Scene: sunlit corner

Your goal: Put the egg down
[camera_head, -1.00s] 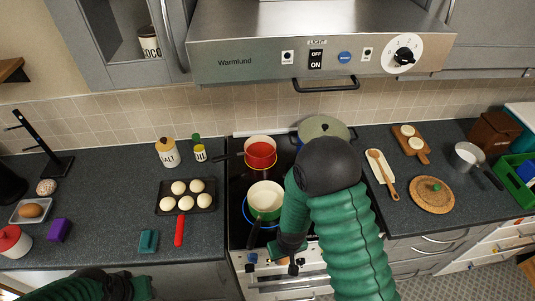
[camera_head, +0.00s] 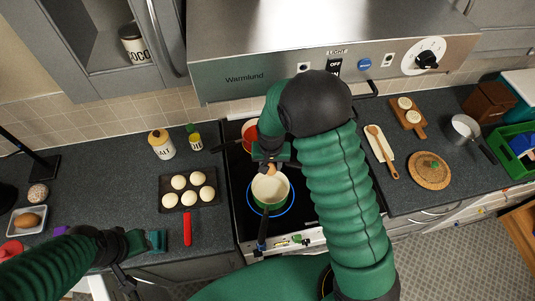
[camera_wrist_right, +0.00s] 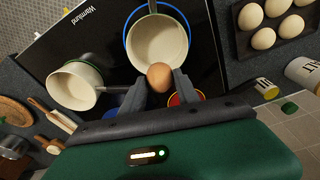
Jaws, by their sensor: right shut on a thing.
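My right gripper (camera_head: 271,166) is shut on a brown egg (camera_head: 271,169). In the right wrist view the egg (camera_wrist_right: 160,76) sits between the two fingertips. The egg is over the back edge of a cream-lined pot (camera_head: 270,187) on the front of the hob; the pot is empty inside in the right wrist view (camera_wrist_right: 158,42). I cannot tell its exact height above the rim. Another brown egg (camera_head: 28,220) lies in a white dish (camera_head: 15,230).
A red pot (camera_head: 248,133) stands behind, partly hidden by my right arm. A second cream pan (camera_wrist_right: 75,84) shows in the right wrist view.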

